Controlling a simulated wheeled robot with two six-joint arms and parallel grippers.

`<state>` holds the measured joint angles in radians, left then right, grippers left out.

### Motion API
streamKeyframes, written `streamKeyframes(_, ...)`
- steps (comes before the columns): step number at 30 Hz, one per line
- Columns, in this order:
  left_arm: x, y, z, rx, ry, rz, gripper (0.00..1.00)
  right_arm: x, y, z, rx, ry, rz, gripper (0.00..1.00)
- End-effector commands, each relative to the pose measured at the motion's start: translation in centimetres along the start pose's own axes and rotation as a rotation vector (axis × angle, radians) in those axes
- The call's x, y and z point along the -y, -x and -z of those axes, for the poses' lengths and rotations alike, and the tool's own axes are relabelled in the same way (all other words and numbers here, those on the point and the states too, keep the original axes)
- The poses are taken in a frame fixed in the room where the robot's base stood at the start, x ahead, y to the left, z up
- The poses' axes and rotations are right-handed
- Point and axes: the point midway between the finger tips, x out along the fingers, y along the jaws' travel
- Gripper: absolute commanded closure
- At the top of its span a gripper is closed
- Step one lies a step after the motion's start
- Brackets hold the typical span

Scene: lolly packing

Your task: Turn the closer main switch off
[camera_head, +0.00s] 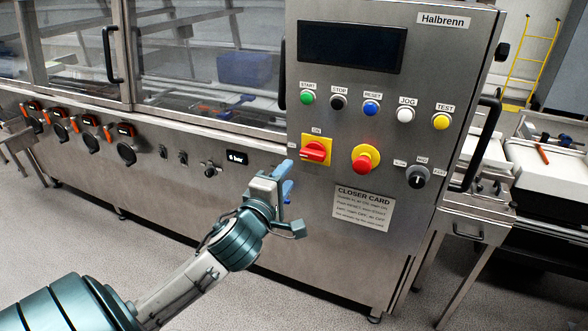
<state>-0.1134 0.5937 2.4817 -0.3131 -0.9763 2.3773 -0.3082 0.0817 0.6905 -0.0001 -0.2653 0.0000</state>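The closer main switch (315,150) is a red rotary handle on a square yellow plate, on the front of the steel control panel (345,260). An ON label sits above it. The red handle looks to lie roughly sideways, but its exact setting is too small to tell. My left gripper (287,180) is just below and left of the switch, apart from it in the picture, with its blue fingers pointing toward the panel. The two fingers show a gap between them, with nothing held. My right gripper is not in view.
A red emergency button (366,159) on a yellow ring sits right of the switch, and a black selector knob (417,177) farther right. A row of coloured buttons, including the blue one (371,108), is above. A card (362,206) is below.

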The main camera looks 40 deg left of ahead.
Motion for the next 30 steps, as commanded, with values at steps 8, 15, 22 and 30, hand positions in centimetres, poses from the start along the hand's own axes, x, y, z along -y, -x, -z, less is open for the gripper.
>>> streamKeyframes(8, -0.3, 1.7, 0.0, 0.001, 0.001, 0.000, 0.60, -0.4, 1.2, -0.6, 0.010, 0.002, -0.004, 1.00)
streamKeyframes(15, -0.2, 1.8, 0.0, 0.000, 0.001, -0.001, 0.60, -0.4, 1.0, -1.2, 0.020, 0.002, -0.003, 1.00)
streamKeyframes(22, -0.2, 1.8, 0.0, 0.001, 0.001, -0.001, 0.60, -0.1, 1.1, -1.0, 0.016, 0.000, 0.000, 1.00)
streamKeyframes(30, 2.7, 0.3, 0.6, -0.014, -0.071, 0.053, 0.60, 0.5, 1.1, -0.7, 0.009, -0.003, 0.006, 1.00)
